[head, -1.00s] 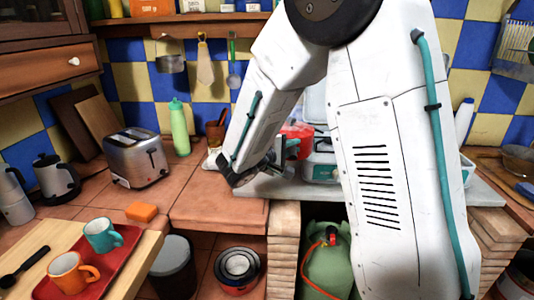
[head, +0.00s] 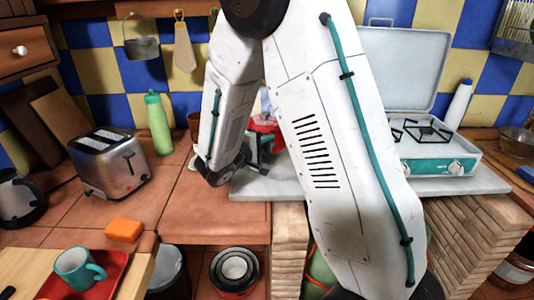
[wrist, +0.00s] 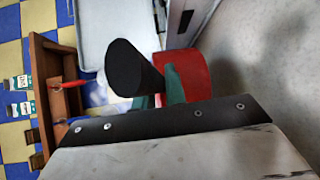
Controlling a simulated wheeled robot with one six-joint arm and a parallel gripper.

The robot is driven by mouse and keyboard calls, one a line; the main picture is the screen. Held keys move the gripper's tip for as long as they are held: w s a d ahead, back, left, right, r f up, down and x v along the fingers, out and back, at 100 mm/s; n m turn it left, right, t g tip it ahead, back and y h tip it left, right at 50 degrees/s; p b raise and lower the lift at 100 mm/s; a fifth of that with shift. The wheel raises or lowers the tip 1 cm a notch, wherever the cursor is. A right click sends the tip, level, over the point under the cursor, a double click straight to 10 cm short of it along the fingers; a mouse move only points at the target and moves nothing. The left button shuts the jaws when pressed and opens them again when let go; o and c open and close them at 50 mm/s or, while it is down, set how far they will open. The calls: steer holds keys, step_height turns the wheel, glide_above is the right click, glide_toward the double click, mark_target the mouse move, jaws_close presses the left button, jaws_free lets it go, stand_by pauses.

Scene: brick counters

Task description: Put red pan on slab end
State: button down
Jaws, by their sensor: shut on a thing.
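The red pan (head: 264,124) shows only in part in the head view, behind my arm. In the wrist view its red body (wrist: 208,75) and a black handle (wrist: 132,70) show large and close. My gripper (head: 258,146) is shut on the pan; its green fingers also show in the wrist view (wrist: 160,97) beside the handle and body. The pan is over the left part of the pale stone slab (head: 252,187). My arm hides most of the gap between pan and slab, so I cannot tell if they touch.
A camp stove (head: 437,168) with its lid raised stands on the slab to the right. The tiled counter left of the slab holds a green bottle (head: 158,124), a toaster (head: 108,165) and an orange sponge (head: 124,230). Bare tile (head: 205,215) lies between sponge and slab.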

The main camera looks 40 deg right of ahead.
steer(key=shift+a+f, duration=0.1)
steer(key=shift+f, duration=1.95)
steer(key=c, duration=1.5)
jaws_free()
steer(key=shift+o, duration=0.2)
